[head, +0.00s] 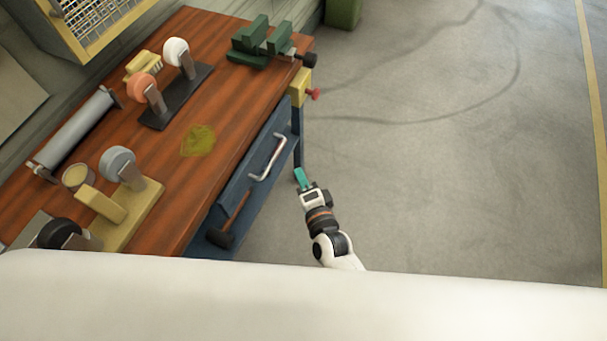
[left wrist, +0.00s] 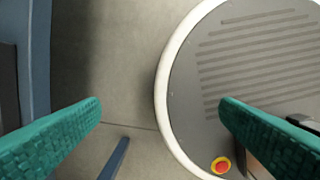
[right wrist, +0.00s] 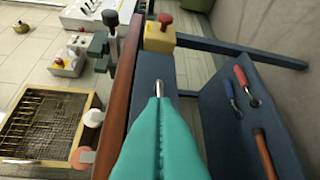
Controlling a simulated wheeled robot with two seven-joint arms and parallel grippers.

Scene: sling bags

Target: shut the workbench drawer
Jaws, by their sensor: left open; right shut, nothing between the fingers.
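The workbench (head: 228,95) has a reddish wood top and a blue frame. Its blue drawer front (head: 240,183) carries a silver bar handle (head: 267,158) and sits under the bench edge. I see no clear gap between front and top, but cannot tell how far in the drawer is. My right gripper (head: 300,176) is shut and empty, just outside the drawer front. In the right wrist view its teal fingers (right wrist: 158,105) overlap the handle's end (right wrist: 159,88); I cannot tell if they touch. My left gripper (left wrist: 161,104) is open and empty above the floor.
A hammer (head: 230,222) lies on a blue surface below the drawer front; red- and blue-handled tools (right wrist: 240,85) lie there too. A green vise (head: 262,42) and a yellow block with a red knob (head: 299,88) are at the bench's far end. The floor (head: 450,160) to the right is clear.

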